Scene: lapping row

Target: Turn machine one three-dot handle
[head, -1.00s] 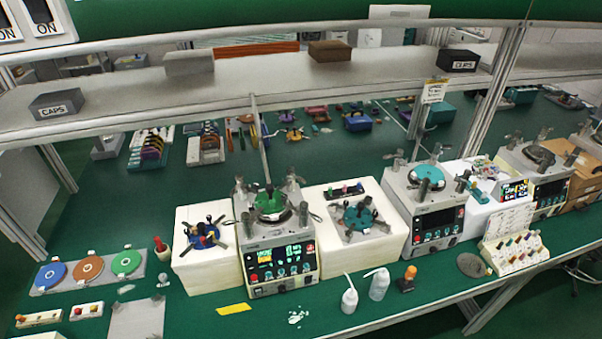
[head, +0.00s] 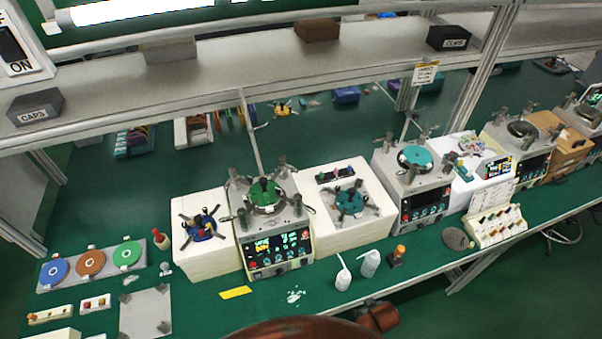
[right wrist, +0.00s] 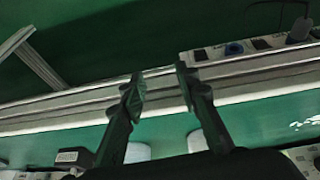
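A lapping machine (head: 279,247) with a green disc (head: 264,191) on top and a lit front panel stands left of centre in the head view. Metal posts and handles stand around its disc. A second machine (head: 425,207) with a teal disc (head: 416,157) stands to its right. Number labels and dot marks on handles are too small to tell, so I cannot pick out the three-dot handle. My right gripper (right wrist: 161,84) shows in the right wrist view, its two dark fingers apart with nothing between them, near a metal rail. My left gripper is not in view.
White blocks bearing a blue fixture (head: 200,226) and a teal fixture (head: 350,199) flank the first machine. A grey shelf (head: 230,73) spans above the green bench.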

